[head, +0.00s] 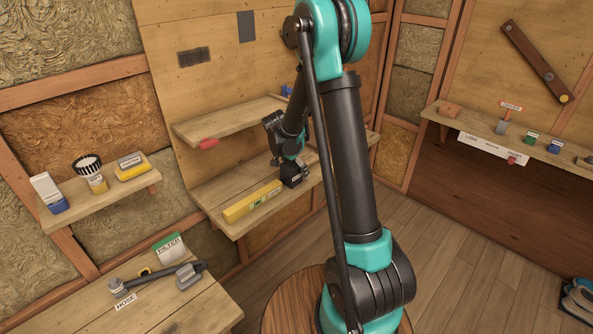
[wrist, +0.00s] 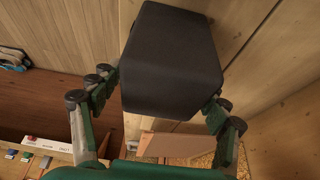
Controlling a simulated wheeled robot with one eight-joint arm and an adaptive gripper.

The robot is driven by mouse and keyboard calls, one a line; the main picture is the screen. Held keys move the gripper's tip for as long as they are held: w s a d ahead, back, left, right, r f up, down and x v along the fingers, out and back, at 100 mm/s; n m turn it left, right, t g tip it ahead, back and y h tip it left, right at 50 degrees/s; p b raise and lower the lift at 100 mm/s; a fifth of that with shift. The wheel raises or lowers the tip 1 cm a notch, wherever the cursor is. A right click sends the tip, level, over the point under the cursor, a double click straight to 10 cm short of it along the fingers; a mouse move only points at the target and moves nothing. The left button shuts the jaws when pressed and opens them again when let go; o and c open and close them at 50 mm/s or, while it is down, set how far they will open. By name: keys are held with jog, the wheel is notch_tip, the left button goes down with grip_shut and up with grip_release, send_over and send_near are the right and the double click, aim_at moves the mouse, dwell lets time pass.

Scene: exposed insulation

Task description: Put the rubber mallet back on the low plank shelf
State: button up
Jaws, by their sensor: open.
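The low plank shelf (head: 215,205) is the lower board on the back wall in the head view. My gripper (head: 291,170) is at the right part of this shelf, partly hidden by my arm. In the wrist view, a black block, which looks like the rubber mallet's head (wrist: 170,55), lies between the spread fingers of my gripper (wrist: 164,90). The fingers are open on either side of it; I cannot tell whether they touch it. Pale planks show behind the head. The mallet's handle cannot be made out.
A yellow spirit level (head: 253,201) lies on the low shelf left of my gripper. A workbench (head: 190,308) with a hose stands front left. Side shelves hold small items.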

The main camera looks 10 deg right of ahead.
jog(key=v, duration=1.1)
jog(key=shift+s+a+r, duration=0.1)
jog(key=shift+s+r, duration=0.05)
jog(key=shift+r, duration=0.05)
jog(key=shift+s+r, duration=0.15)
jog(key=shift+s, duration=0.1)
jog(key=s+d+f+n+y, duration=0.1)
jog(key=s+d+n, duration=0.1)
jog(key=s, duration=0.7)
jog(key=s+d+f+n+t+y, duration=0.1)
jog(key=s+d+f+n, duration=0.1)
jog(key=s+n, duration=0.3)
jog(key=s+d+f+n+y, duration=0.1)
jog(key=s+d+f+n, duration=0.1)
jog(key=s, duration=1.1)
jog(key=shift+d+n+t+y, duration=0.3)
jog(key=shift+d+n, duration=0.5)
jog(key=shift+n, duration=0.1)
jog(key=shift+s+f, duration=0.1)
